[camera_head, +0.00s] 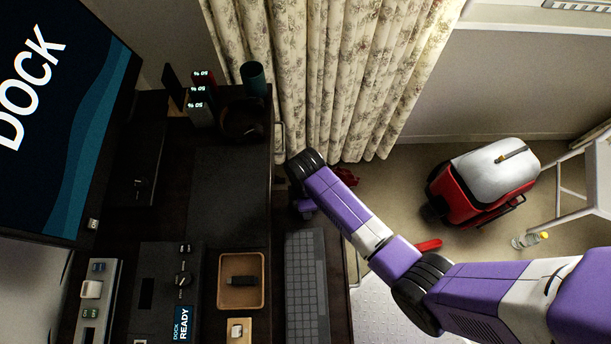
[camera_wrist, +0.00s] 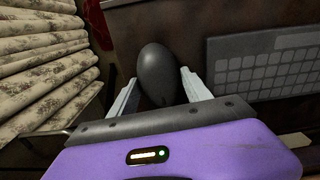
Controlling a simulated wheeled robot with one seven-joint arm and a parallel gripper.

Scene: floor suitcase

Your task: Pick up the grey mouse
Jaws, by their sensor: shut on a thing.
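The grey mouse (camera_wrist: 159,66) is a smooth dark grey oval in the wrist view, between the two pale fingers of my gripper (camera_wrist: 158,76). My gripper is shut on it. The mouse's near end is low between the fingers, close to the gripper's dark bar. In the head view my gripper (camera_head: 303,207) is mostly hidden under my wrist, by the right edge of the dark desk (camera_head: 230,165). The mouse cannot be made out there.
A grey keyboard (camera_head: 307,285) lies on the desk just in front of my gripper; it also shows in the wrist view (camera_wrist: 270,62). A wooden tray (camera_head: 224,299) holds a small dark item. Patterned curtains (camera_head: 330,75) hang close behind. A red-and-white suitcase-like object (camera_head: 490,175) stands on the floor.

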